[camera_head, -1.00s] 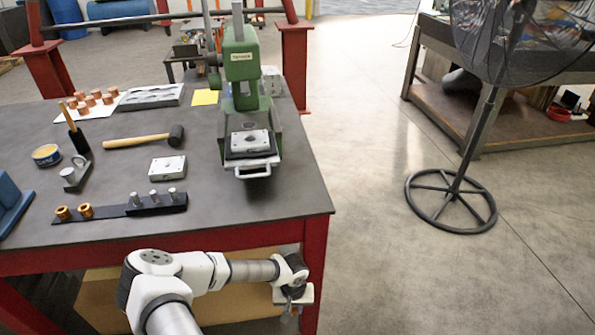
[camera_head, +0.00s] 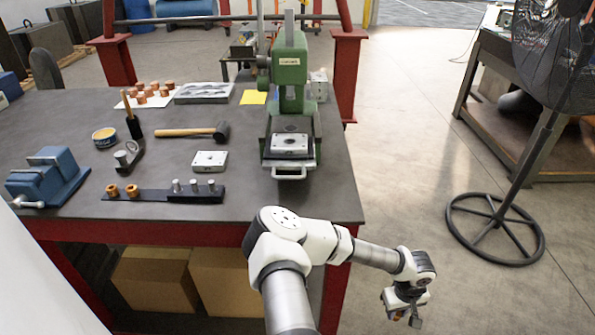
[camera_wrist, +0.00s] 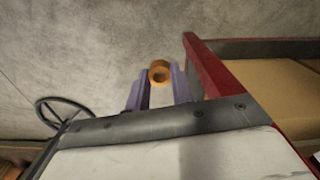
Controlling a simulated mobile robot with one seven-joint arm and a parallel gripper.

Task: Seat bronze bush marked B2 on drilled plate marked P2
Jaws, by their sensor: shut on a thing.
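My gripper (camera_wrist: 158,90) is shut on a bronze bush (camera_wrist: 160,71), a short ring with an open bore, seen over the floor in the wrist view. In the head view my gripper (camera_head: 404,312) hangs to the right of the table's front corner, clear of the table. One drilled plate (camera_head: 210,161) lies flat on the table. Another drilled plate (camera_head: 291,143) sits on the bed of the green press (camera_head: 290,75). Markings on the bush and plates are too small to read.
A black rack (camera_head: 160,195) near the front edge holds two bronze bushes (camera_head: 122,190) and several steel pins. A mallet (camera_head: 190,132), blue vise (camera_head: 48,177) and tin (camera_head: 104,137) are on the table (camera_head: 250,200). A fan (camera_head: 495,228) stands on the floor at right.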

